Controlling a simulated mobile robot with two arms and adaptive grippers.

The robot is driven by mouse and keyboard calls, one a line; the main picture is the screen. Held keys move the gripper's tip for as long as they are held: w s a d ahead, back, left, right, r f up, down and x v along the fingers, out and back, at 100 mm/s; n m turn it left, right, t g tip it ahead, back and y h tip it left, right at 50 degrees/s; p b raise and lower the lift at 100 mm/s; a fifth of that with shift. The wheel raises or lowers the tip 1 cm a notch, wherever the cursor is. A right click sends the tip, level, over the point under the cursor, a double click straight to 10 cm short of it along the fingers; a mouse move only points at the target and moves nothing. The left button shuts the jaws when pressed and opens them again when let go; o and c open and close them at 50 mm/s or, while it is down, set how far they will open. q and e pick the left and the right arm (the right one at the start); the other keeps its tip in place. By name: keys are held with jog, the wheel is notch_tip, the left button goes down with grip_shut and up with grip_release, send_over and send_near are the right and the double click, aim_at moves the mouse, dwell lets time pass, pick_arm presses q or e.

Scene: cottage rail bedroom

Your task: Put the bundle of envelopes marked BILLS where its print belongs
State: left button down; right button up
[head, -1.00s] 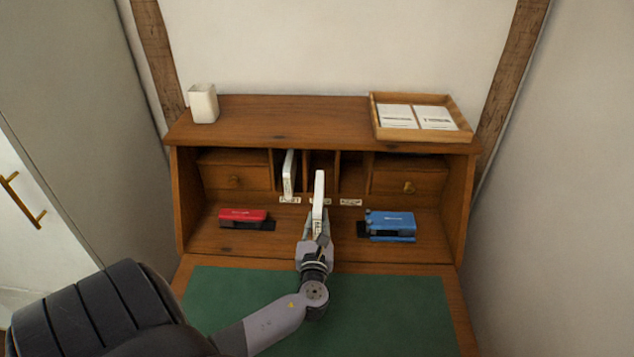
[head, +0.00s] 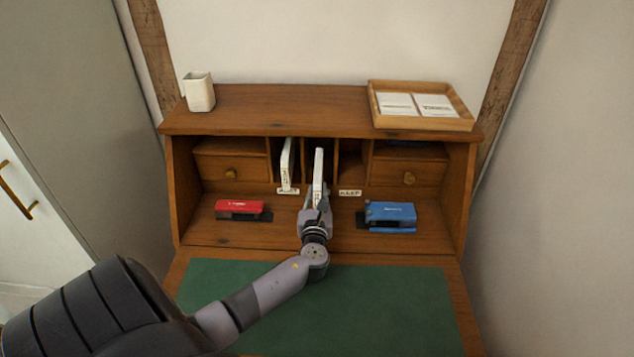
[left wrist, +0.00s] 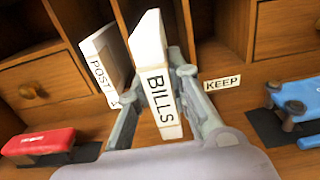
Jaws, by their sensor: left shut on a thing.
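The white bundle marked BILLS (left wrist: 160,92) stands upright, slightly tilted, between the fingers of my left gripper (left wrist: 158,85). In the head view the bundle (head: 318,166) is at the front of the middle pigeonhole (head: 320,145), and my left gripper (head: 316,196) is shut on its lower part. How far the bundle reaches inside cannot be told. A label reading KEEP (left wrist: 222,83) sits under the right pigeonhole (head: 351,160). The middle label is hidden behind the gripper and bundle. A bundle marked POST (left wrist: 105,70) stands in the left pigeonhole. My right gripper is not in view.
A red device (head: 239,207) lies left of the gripper and a blue one (head: 390,214) right of it, on the desk's inner shelf. A wooden tray with papers (head: 460,122) and a white cup (head: 199,92) stand on top.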

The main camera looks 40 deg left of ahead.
aim_at(317, 201)
pick_arm(q)
jog(key=shift+b+x, duration=1)
jog(key=shift+x, duration=1.75)
jog(key=shift+b+x, duration=0.6)
jog(key=shift+x, duration=0.75)
jog(key=shift+f, duration=0.4)
jog(key=c, duration=1.4)
grip_release()
jog(key=shift+s+d, duration=0.15)
jog(key=v, duration=1.1)
jog(key=shift+s+d, duration=0.15)
jog(key=shift+s, duration=0.1)
jog(key=shift+p+v, duration=0.35)
jog(key=shift+v, duration=0.85)
jog(key=shift+p+v, duration=0.6)
jog(key=shift+v, duration=1.8)
